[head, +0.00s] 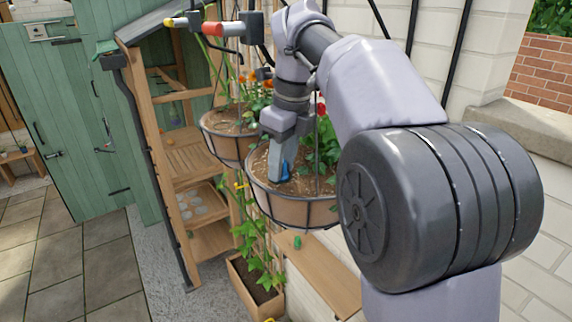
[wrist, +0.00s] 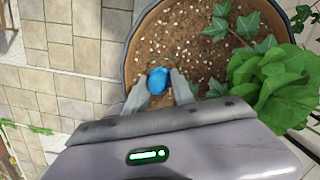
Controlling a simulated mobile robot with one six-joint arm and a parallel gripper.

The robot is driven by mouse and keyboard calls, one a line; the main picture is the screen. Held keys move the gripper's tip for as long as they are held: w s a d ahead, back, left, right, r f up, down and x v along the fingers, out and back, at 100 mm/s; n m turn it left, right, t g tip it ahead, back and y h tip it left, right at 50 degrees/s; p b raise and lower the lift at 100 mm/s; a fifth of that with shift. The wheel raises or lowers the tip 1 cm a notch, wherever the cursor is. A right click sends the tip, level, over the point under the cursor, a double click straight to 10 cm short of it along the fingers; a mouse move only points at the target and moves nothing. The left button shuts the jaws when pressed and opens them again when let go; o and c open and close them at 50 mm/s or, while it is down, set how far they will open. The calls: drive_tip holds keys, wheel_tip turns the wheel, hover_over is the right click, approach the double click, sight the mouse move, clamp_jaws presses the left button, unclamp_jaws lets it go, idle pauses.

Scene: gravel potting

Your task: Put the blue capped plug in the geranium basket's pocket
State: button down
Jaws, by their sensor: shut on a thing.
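My gripper (head: 282,172) points down over the front hanging basket (head: 292,212) and is shut on the blue capped plug (head: 287,170). In the wrist view, the plug's rounded blue top (wrist: 158,80) shows between the two fingertips (wrist: 160,88), near one side of the basket (wrist: 127,62). Brown soil with pale specks surrounds it. Leafy plants and a red bloom (head: 321,108) stand in this basket, to the right of my gripper. The plug's lower end and the pocket are hidden, so I cannot tell whether the plug touches the soil.
A second hanging basket (head: 226,146) with orange flowers hangs behind, to the left. Ivy (wrist: 246,24) and a leafy green plant (wrist: 262,75) lie close to my gripper. A wooden shelf (head: 325,275) is below, and a wooden rack (head: 185,165) stands left.

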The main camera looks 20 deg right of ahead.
drive_tip(key=c, duration=1.3)
unclamp_jaws()
drive_tip(key=shift+w+a+f, duration=0.15)
drive_tip(key=shift+w+a, duration=0.1)
drive_tip(key=shift+w, duration=0.3)
drive_tip(key=shift+o, duration=1.2)
drive_tip(key=shift+s+d, duration=0.1)
drive_tip(key=shift+r, duration=0.4)
drive_tip(key=r, duration=0.6)
drive_tip(key=shift+s+d+r, duration=0.3)
drive_tip(key=shift+d+r, duration=0.05)
drive_tip(key=shift+r, duration=0.05)
